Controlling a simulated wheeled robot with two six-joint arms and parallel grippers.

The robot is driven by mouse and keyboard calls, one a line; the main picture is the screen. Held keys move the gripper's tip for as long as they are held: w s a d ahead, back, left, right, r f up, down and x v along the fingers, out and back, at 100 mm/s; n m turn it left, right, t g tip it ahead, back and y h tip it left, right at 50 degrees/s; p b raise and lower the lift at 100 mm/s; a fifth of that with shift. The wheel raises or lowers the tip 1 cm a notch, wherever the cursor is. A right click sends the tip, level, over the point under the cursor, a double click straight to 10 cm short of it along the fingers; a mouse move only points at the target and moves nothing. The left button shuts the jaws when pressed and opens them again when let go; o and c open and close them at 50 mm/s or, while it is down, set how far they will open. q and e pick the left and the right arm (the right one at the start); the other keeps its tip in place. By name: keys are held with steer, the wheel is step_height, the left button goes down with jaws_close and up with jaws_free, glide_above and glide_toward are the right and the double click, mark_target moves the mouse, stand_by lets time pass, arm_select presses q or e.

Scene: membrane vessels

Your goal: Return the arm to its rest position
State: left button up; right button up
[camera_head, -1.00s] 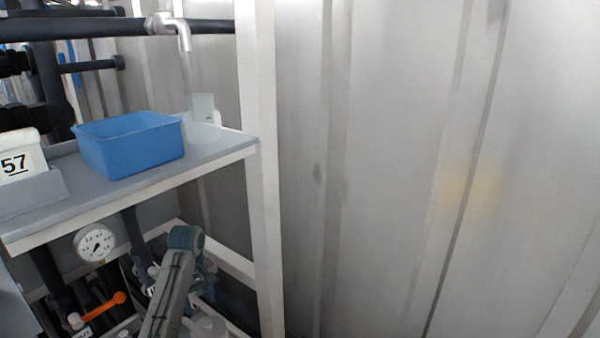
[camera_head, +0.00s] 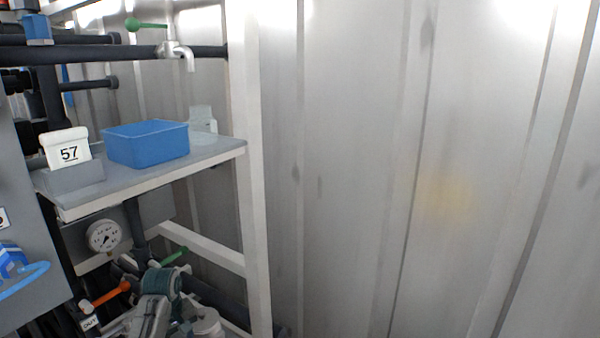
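An arm of mine (camera_head: 158,287), grey with a teal joint, shows at the bottom of the head view, below the shelf and in front of dark pipes. I cannot tell which arm it is. Only part of it is in view, and its fingers do not show. I see neither gripper, and no other arm part is clear.
A gauge (camera_head: 104,236) and an orange-handled valve (camera_head: 111,294) sit below. A white post (camera_head: 250,200) borders the bare metal wall (camera_head: 400,150).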

arm_select(q)
steer(key=s+d+f+m+t, duration=0.15)
steer(key=s+f, duration=0.25)
steer(key=s, duration=0.6)
steer(key=s+f+m, duration=0.3)
steer(key=s+f, duration=0.2)
steer(key=s, duration=0.4)
steer(key=s+d+r+m+t, duration=0.1)
steer(key=s+r+m, duration=0.1)
steer(key=s, duration=0.7)
steer(key=s+d+r+m+t, duration=0.1)
steer(key=s+r+m, duration=0.2)
steer(key=s, duration=0.7)
step_height(320, 180, down, 38)
steer(key=a+g+b, duration=0.2)
steer(key=a+b, duration=0.1)
steer(key=b, duration=0.5)
steer(key=s+f+b, duration=0.3)
steer(key=s+f, duration=0.6)
steer(key=f, duration=0.4)
steer(key=s+f+b, duration=0.3)
steer(key=s+f, duration=0.6)
steer(key=f, duration=0.4)
steer(key=shift+a+n+g+y, duration=0.3)
steer(key=shift+a+n+g, duration=0.05)
steer(key=shift+a, duration=0.05)
arm_select(e)
step_height(320, 180, down, 14)
steer(key=shift+s+f, duration=0.25)
steer(key=shift+s, duration=0.1)
